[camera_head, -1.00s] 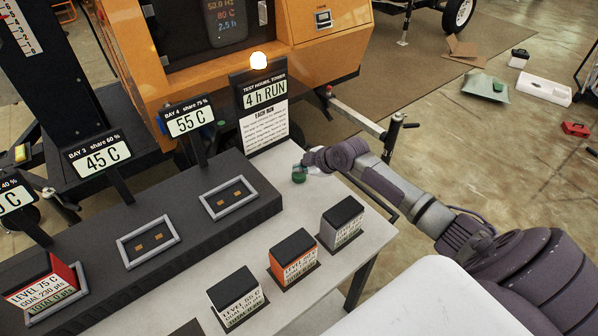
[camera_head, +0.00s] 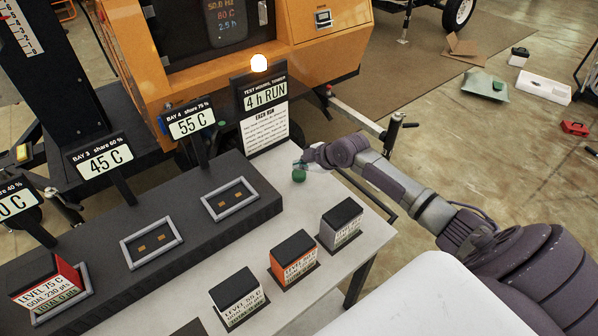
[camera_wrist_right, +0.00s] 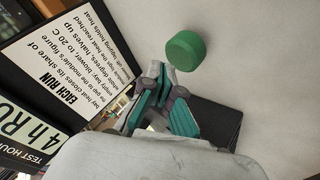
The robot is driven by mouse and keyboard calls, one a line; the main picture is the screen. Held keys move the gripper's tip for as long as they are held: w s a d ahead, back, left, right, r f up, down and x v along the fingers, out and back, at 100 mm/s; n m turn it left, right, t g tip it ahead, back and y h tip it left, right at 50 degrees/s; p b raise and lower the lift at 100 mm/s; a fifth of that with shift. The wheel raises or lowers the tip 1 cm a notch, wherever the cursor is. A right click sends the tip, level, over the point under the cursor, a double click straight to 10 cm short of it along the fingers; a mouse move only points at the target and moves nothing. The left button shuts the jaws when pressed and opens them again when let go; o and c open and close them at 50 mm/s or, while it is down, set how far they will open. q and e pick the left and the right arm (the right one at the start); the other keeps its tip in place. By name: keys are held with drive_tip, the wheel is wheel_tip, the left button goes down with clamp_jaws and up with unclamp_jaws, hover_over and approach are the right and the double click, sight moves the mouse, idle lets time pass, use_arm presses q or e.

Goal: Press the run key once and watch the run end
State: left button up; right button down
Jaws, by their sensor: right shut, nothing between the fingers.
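The run key is a round green button (camera_head: 299,176) on the pale bench top, in front of the "4 h RUN" sign (camera_head: 264,96). It also shows in the right wrist view (camera_wrist_right: 186,51). My right gripper (camera_head: 302,164) is shut and empty, just behind the key in the head view. In the wrist view its fingertips (camera_wrist_right: 160,72) are beside the key; I cannot tell whether they touch it. My left gripper is out of view.
A dark rack carries two empty framed bays (camera_head: 151,242) (camera_head: 230,199), with signs reading 45 C (camera_head: 101,156) and 55 C (camera_head: 189,124). A red module (camera_head: 48,283) sits in a bay at left. Several modules, one orange (camera_head: 294,259), stand along the bench front.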

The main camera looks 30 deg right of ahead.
sight(301, 174)
drive_tip(key=shift+r+p, duration=2.1)
drive_tip(key=shift+r, duration=0.5)
drive_tip(key=shift+f, duration=0.1)
